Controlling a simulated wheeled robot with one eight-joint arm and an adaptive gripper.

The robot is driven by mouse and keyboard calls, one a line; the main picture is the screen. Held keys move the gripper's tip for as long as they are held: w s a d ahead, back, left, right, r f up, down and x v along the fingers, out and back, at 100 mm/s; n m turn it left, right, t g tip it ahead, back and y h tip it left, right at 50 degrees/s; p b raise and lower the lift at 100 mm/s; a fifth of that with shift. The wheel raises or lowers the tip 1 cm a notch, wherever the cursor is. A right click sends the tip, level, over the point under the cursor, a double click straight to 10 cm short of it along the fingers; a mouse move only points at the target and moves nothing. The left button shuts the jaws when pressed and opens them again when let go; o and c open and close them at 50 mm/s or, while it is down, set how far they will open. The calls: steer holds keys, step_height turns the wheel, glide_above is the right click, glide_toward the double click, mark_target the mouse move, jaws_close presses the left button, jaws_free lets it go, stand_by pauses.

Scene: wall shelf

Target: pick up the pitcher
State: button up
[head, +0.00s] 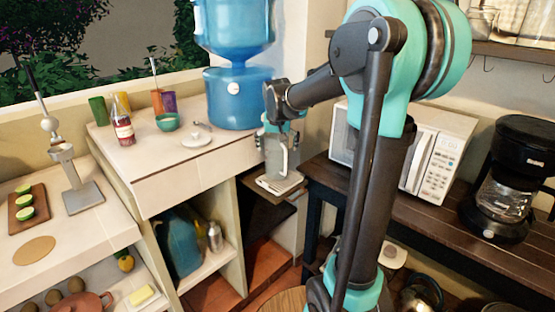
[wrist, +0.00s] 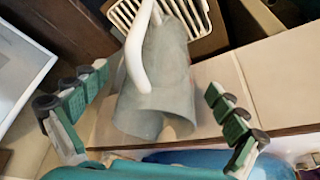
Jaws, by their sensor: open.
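The pitcher (head: 277,160) is a grey, translucent jug with a white handle. It stands upright on a small pale slatted tray (head: 292,184) below the corner of the white counter. In the wrist view the pitcher (wrist: 160,88) lies between my gripper's two green-padded fingers, with its open rim towards the camera and its handle towards the top. My gripper (wrist: 157,92) is open, with a visible gap on both sides of the pitcher. In the head view my gripper (head: 279,138) is over the pitcher's top and partly hides it.
A blue water dispenser (head: 238,97) stands on the counter just left of my gripper. A white microwave (head: 433,155) and a black coffee maker (head: 508,180) stand on the dark table at right. The counter edge (wrist: 285,130) is close to my right finger in the wrist view.

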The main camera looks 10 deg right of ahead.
mark_target(276, 156)
steer(key=shift+x, duration=2.6)
steer(key=shift+a, duration=0.15)
steer(key=c, duration=1.8)
steer(key=shift+c, duration=0.7)
steer(key=shift+r, duration=0.15)
